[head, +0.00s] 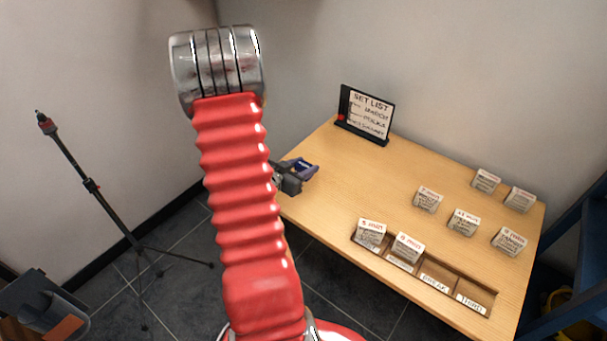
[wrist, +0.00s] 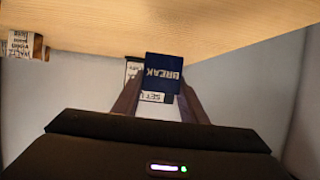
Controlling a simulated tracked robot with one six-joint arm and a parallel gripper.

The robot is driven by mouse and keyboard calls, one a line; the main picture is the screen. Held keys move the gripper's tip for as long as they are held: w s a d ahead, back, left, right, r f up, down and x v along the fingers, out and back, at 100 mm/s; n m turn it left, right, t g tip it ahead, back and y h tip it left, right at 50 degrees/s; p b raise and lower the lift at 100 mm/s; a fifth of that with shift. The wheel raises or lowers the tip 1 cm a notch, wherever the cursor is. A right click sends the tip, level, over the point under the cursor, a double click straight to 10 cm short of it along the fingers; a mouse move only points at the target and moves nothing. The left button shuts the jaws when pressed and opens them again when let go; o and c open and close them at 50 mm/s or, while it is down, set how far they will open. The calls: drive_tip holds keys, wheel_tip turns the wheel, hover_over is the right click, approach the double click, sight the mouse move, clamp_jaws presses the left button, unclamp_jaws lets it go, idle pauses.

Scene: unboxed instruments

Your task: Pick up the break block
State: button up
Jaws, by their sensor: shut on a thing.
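The break block is dark blue with pale lettering reading BREAK; it shows in the wrist view (wrist: 164,72), with its lettering upside down. My gripper (wrist: 162,98) is shut on it, one finger on each side. In the head view my gripper (head: 298,174) is at the table's left edge, partly behind my red arm, and the block there is small and mostly unclear. In the wrist view the block covers part of the set list board behind it.
The wooden table (head: 385,180) carries several white lettered blocks at right. A slotted tray (head: 462,285) at its front edge has blocks at its two left slots; the two right ones look empty, one labelled BREAK. A set list board (head: 368,112) stands at the back. A tripod (head: 110,210) stands left.

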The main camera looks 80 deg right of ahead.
sight(304, 165)
drive_tip(key=shift+r, duration=2.7)
